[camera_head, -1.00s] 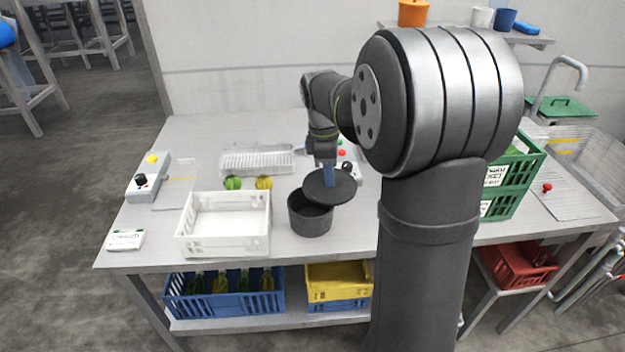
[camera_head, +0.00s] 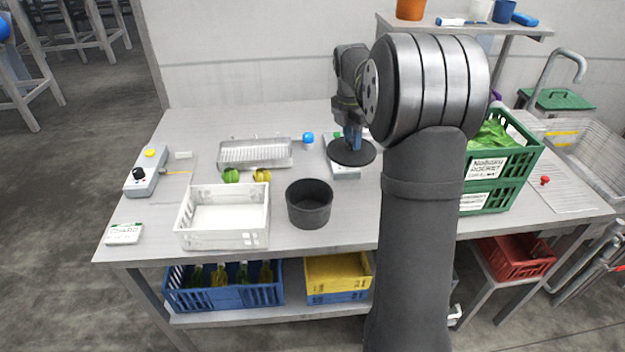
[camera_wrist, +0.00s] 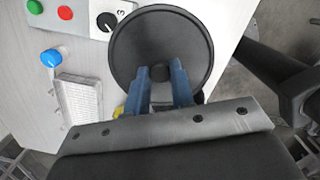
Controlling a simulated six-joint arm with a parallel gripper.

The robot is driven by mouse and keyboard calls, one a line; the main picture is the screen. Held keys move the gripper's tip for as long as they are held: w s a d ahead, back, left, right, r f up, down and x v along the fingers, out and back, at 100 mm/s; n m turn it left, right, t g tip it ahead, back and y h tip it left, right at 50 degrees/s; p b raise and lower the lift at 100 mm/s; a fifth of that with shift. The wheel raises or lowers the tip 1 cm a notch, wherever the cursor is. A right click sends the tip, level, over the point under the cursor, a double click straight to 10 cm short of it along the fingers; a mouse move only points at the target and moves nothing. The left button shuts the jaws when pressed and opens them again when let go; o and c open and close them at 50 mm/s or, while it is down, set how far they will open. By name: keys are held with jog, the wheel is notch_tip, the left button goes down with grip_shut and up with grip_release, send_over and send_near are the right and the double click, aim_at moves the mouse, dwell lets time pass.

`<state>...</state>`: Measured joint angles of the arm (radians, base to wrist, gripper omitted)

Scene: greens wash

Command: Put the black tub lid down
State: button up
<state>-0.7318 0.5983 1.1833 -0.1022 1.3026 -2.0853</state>
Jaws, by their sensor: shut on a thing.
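The black tub lid (camera_head: 352,157) is a round dark disc, held by my gripper (camera_head: 353,134) to the right of and behind the tub, overlapping a light control box. In the wrist view the lid (camera_wrist: 140,45) fills the upper middle, and my gripper's blue fingers (camera_wrist: 163,82) are shut on its central knob (camera_wrist: 161,73). I cannot tell whether the lid touches anything below. The black tub (camera_head: 309,205) stands upright and uncovered on the table, right of the white crate.
A white crate (camera_head: 185,232) stands left of the tub. A control box (camera_wrist: 85,14) with red and green buttons lies beside the lid, near a blue knob (camera_wrist: 50,58) and a clear ribbed tray (camera_head: 255,154). Green crates (camera_head: 490,190) stand at the right. The table's back left is clear.

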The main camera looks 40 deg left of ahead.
jog(key=shift+w+a+f+n, duration=0.35)
jog(key=shift+w+a+n, duration=0.2)
jog(key=shift+w+n, duration=0.2)
jog(key=shift+s+a+f, duration=0.5)
jog(key=shift+a+f, duration=1.35)
jog(key=shift+a, duration=0.05)
jog(key=shift+s+a+f, duration=0.45)
jog(key=shift+a+f, duration=1.45)
jog(key=shift+s+a+f, duration=0.5)
jog(key=shift+a+f, duration=1.35)
jog(key=shift+a, duration=0.05)
jog(key=shift+f, duration=0.45)
jog(key=o, duration=0.9)
jog(key=shift+o, duration=0.2)
